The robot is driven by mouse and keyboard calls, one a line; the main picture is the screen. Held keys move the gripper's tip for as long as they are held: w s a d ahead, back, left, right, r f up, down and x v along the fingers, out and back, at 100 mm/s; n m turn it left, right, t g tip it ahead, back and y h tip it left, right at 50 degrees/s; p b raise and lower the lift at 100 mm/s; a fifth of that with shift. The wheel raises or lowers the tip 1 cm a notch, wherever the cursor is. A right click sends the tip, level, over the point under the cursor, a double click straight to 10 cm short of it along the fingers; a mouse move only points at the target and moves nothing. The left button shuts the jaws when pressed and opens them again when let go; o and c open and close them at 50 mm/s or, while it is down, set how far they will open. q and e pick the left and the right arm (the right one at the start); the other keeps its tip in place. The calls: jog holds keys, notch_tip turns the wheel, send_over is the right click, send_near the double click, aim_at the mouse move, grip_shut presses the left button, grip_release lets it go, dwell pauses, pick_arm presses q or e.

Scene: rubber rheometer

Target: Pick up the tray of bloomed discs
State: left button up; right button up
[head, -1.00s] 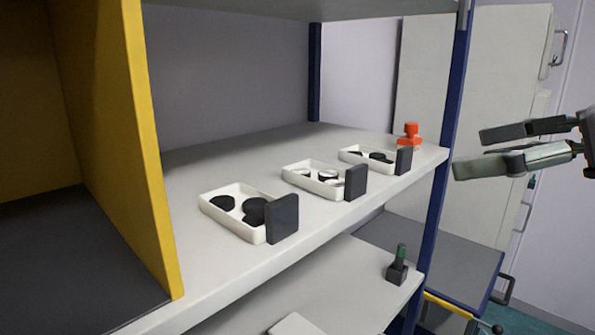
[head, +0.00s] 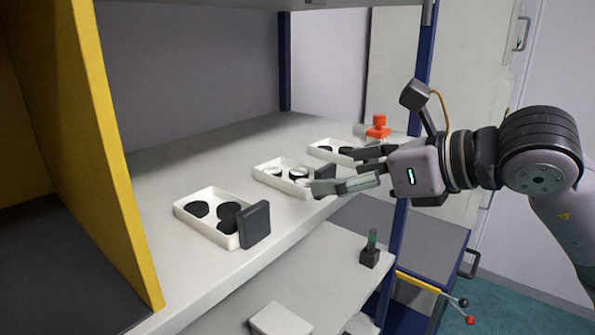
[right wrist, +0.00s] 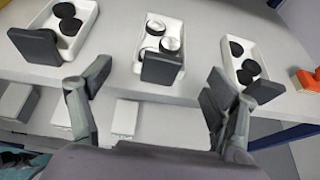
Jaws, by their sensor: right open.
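Three white trays stand in a row on the shelf, each with a dark upright plate at its front. The middle tray (head: 277,184) holds discs with pale, whitish tops, the bloomed discs (head: 298,172); it also shows in the right wrist view (right wrist: 180,22). Its dark plate (right wrist: 161,68) faces my right gripper. My right gripper (head: 338,170) is open and empty, just in front of the middle tray. In the right wrist view its fingers (right wrist: 150,88) are spread to either side of that plate, apart from it. My left gripper is not in view.
The left tray (head: 190,219) and the far tray (head: 318,152) hold plain black discs. A red-orange stamp-like object (head: 377,128) stands beyond the far tray. A yellow panel (head: 125,180) borders the shelf at left. A lower shelf carries a green-topped item (head: 370,250).

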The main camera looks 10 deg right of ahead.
aim_at(329, 176)
jog(key=p+x, duration=0.1)
jog(key=x, duration=0.3)
jog(key=shift+d, duration=0.2)
jog(key=shift+c, duration=0.6)
jog(key=c, duration=1.2)
